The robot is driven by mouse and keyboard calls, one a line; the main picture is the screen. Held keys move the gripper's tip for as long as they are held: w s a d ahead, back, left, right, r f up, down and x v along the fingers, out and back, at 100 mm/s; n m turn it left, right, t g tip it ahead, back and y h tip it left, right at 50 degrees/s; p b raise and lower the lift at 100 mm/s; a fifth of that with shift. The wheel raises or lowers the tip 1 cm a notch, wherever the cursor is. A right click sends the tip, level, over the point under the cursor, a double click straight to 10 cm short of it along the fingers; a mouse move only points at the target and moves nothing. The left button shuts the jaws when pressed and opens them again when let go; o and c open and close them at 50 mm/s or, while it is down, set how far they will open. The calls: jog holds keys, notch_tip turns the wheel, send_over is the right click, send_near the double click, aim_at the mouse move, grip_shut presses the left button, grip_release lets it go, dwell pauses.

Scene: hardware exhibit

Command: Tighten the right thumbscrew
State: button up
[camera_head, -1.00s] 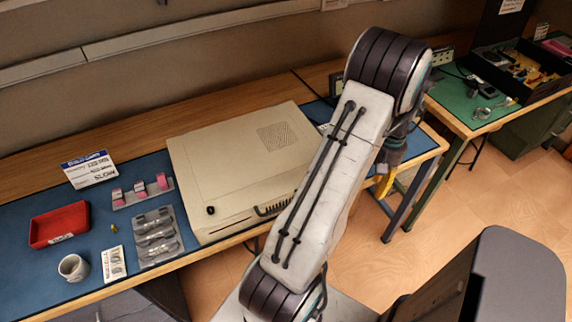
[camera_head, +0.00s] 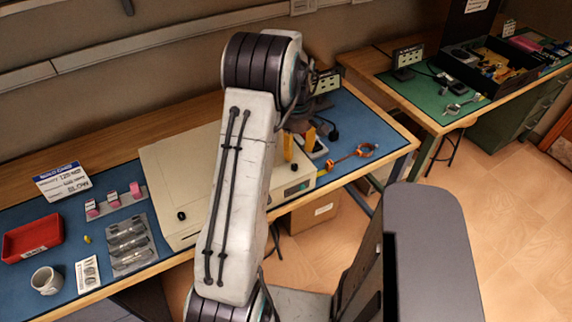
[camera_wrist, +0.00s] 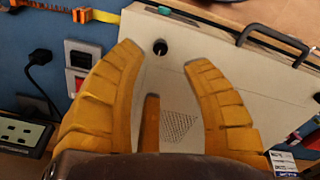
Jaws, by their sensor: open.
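The beige case (camera_head: 165,168) lies flat on the blue mat, its middle hidden behind my arm in the head view. Its left thumbscrew (camera_head: 181,216), a small black knob, shows at the front left. The right thumbscrew (camera_wrist: 160,47) shows in the wrist view as a black knob near a corner of the lid (camera_wrist: 225,55). In the head view my gripper (camera_head: 299,146) is over the right part of the case.
A black handle (camera_wrist: 270,38) stands out from the case's front edge. A red tray (camera_head: 33,238) and a mug (camera_head: 46,280) are far left.

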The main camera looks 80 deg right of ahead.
aim_at(295, 166)
jog(key=n, duration=0.5)
jog(key=shift+f+n, duration=0.1)
jog(key=shift+n, duration=0.5)
jog(key=shift+f+p, duration=0.55)
jog(key=shift+f, duration=3)
jog(key=shift+o, duration=0.3)
grip_shut()
